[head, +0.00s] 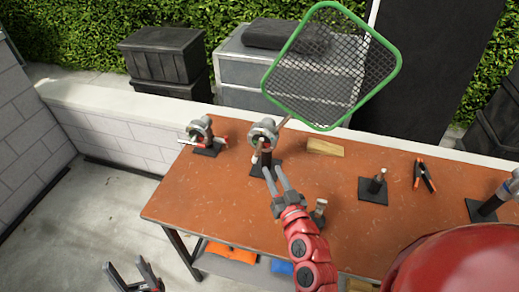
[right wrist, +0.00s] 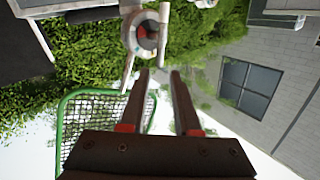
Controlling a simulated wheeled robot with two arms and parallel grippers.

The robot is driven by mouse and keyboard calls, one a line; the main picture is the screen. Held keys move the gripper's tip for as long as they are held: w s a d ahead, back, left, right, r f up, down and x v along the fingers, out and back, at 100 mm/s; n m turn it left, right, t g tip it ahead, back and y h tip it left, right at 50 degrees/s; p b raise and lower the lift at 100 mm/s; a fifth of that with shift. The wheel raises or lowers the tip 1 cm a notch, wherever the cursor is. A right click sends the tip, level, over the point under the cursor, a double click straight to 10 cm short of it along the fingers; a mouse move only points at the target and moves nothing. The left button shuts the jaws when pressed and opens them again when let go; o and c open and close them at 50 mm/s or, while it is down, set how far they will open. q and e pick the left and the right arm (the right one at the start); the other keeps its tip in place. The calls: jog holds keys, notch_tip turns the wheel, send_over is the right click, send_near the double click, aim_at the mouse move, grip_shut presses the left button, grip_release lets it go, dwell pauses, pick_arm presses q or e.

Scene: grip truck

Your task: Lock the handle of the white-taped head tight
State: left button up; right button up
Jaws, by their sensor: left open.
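The middle grip head (head: 263,135) stands on a dark base on the table, with the green-framed net (head: 331,65) mounted on it by a rod. A pale handle hangs at its front; the white tape is too small to make out surely. Another grey head (head: 199,130) with red on its handle stands to the left. My right gripper (head: 272,167) is open just in front of and below the middle head. In the right wrist view its fingers (right wrist: 159,73) are apart and empty, with the head (right wrist: 146,36) beyond the tips. My left gripper (head: 135,277) is open at bottom left, off the table.
The orange-brown table (head: 200,190) also holds a wooden block (head: 325,147), an orange-tipped clamp (head: 424,176) and several short stands (head: 373,187). A low white wall runs behind. The table's front left is clear.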

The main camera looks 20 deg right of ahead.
aim_at(261, 147)
jog(key=w+b, duration=0.1)
jog(key=w, duration=0.1)
jog(key=w+b, duration=0.4)
jog(key=shift+w+a+f, duration=0.1)
jog(key=shift+w+f, duration=0.2)
jog(key=shift+w, duration=0.05)
jog(key=w, duration=0.1)
jog(key=w+p, duration=0.1)
jog(key=w, duration=0.1)
jog(key=w+p, duration=0.1)
jog(key=shift+w+r, duration=0.4)
jog(key=shift+w+f, duration=0.1)
jog(key=shift+w, duration=0.35)
grip_shut()
